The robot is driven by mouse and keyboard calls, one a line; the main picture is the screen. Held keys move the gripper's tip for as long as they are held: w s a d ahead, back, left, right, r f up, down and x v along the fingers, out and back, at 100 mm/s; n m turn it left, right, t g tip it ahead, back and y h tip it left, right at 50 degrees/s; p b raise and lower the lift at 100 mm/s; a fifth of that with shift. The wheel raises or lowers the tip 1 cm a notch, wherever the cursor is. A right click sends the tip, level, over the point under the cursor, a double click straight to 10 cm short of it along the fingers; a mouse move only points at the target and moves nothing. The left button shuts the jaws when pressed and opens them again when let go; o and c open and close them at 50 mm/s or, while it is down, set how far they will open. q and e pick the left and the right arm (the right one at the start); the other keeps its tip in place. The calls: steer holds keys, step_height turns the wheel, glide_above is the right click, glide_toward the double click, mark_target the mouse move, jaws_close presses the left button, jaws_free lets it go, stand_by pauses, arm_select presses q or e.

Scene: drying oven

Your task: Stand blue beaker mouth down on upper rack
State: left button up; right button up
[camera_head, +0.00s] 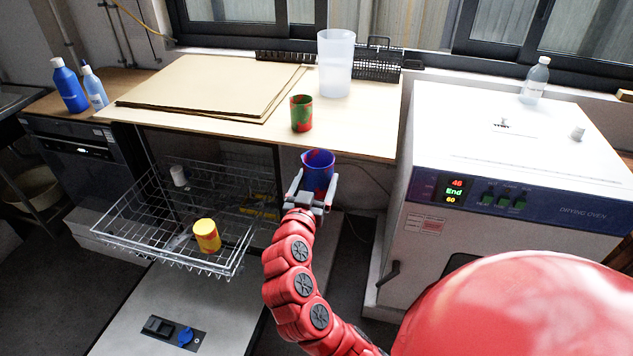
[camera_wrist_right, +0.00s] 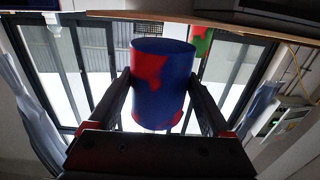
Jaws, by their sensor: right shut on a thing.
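The blue beaker (camera_head: 318,175) has red patches. My right gripper (camera_head: 309,200) is shut around its sides and holds it in the air in front of the bench edge. It looks roughly upright with its mouth up in the head view. The beaker (camera_wrist_right: 162,85) fills the middle of the right wrist view, between the two fingers. The upper rack (camera_head: 140,215) is a wire basket pulled out to the left of the gripper. A yellow and red beaker (camera_head: 207,235) and a white cup (camera_head: 178,176) are in it. My left gripper is out of view.
A green and red beaker (camera_head: 301,113) and a tall clear beaker (camera_head: 336,62) stand on the bench (camera_head: 365,125). The drying oven (camera_head: 520,150) stands at the right. An open door panel (camera_head: 120,310) lies below the rack. The rack's left part looks clear.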

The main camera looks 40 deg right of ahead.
steer(key=shift+d, duration=0.1)
step_height(320, 180, up, 15)
steer(key=p, duration=0.6)
stand_by(0.3)
steer(key=m+b, duration=0.9)
steer(key=b, duration=1)
